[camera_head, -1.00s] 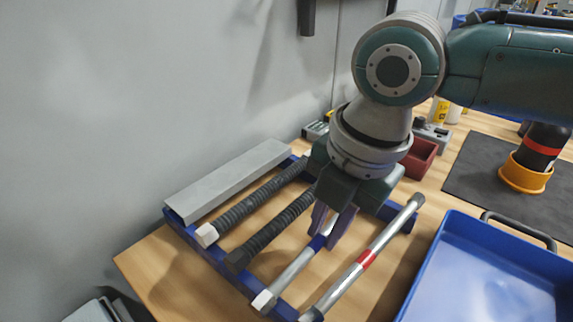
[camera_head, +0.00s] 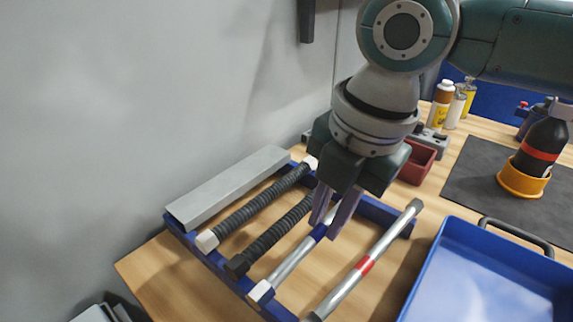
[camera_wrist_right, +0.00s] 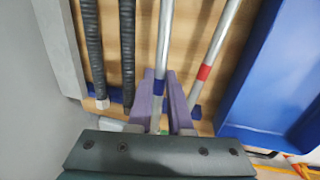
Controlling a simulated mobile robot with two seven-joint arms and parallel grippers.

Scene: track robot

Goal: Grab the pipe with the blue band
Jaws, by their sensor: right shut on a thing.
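The pipe with the blue band (camera_head: 291,262) is a silver tube with a white nut at its near end. It lies over a blue rack (camera_head: 230,277), seemingly raised a little from it. My right gripper (camera_head: 324,228) points down and its purple fingers are shut on this pipe at the blue band. In the right wrist view the pipe (camera_wrist_right: 165,40) runs between the fingers (camera_wrist_right: 160,85), with the blue band between the tips. The pipe's far end is hidden behind my gripper in the head view. My left gripper is not in view.
A red-banded pipe (camera_head: 385,241) lies close on the right. Two dark ribbed hoses (camera_head: 247,212) and a grey bar (camera_head: 225,188) lie left, by the wall. A blue tray (camera_head: 490,280) stands right of the rack. A red bin (camera_head: 420,160) and a bottle in an orange holder (camera_head: 523,178) stand behind.

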